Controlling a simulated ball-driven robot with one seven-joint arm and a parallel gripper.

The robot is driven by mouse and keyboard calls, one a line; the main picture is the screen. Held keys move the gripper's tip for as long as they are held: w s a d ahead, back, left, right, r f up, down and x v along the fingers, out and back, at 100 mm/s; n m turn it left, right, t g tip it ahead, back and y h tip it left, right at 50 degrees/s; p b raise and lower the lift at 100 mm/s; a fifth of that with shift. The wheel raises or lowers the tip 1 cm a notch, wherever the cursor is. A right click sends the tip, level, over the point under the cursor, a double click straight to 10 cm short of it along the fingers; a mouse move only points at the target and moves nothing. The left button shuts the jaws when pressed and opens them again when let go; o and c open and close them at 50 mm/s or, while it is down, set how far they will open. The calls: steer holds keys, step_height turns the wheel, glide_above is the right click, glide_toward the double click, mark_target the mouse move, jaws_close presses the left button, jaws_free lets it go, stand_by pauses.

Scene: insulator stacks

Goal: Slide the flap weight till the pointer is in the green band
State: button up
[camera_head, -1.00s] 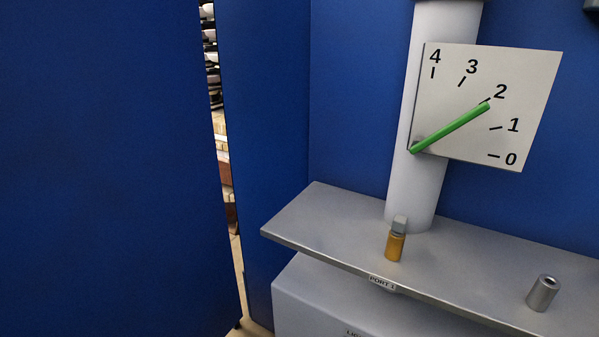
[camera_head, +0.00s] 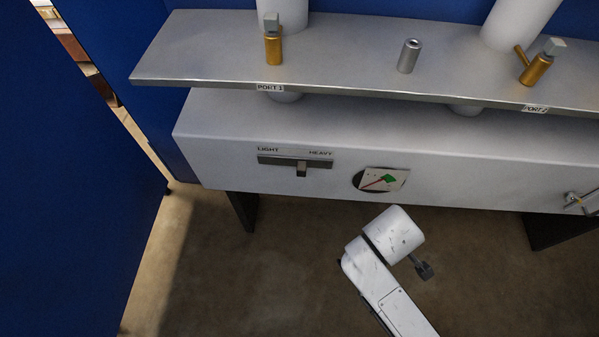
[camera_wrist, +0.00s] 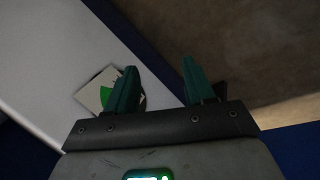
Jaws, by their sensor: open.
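The flap weight is a grey slider knob (camera_head: 302,169) in a dark slot (camera_head: 270,160) on the front of the white cabinet. To the right is a small dial (camera_head: 400,175) with a green band (camera_head: 389,178) and a thin red pointer (camera_head: 371,184). The pointer seems to run toward the band, but its exact reading is too small to tell. In the wrist view my gripper (camera_wrist: 159,80) is open and empty, with the dial partly behind its left finger.
The shelf (camera_head: 345,45) above holds brass valves (camera_head: 273,48) (camera_head: 536,69) and a metal cylinder (camera_head: 408,56). A blue wall (camera_head: 60,180) stands at left. Metal fittings (camera_head: 580,200) stick out at the cabinet's right. Open floor (camera_head: 270,270) lies below the cabinet.

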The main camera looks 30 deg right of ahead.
steer(key=w+d+f+n+t+h+b, duration=0.1)
steer(key=w+n+h, duration=0.3)
steer(key=n, duration=0.1)
steer(key=n+t+h+b, duration=0.25)
steer(key=n+t, duration=1.05)
steer(key=n, duration=0.7)
glide_toward(301, 174)
steer(key=x, duration=0.9)
steer(key=shift+w+d+r, duration=0.1)
steer(key=shift+w+d, duration=0.05)
steer(key=shift+w, duration=0.05)
steer(key=shift+c, duration=0.5)
jaws_close()
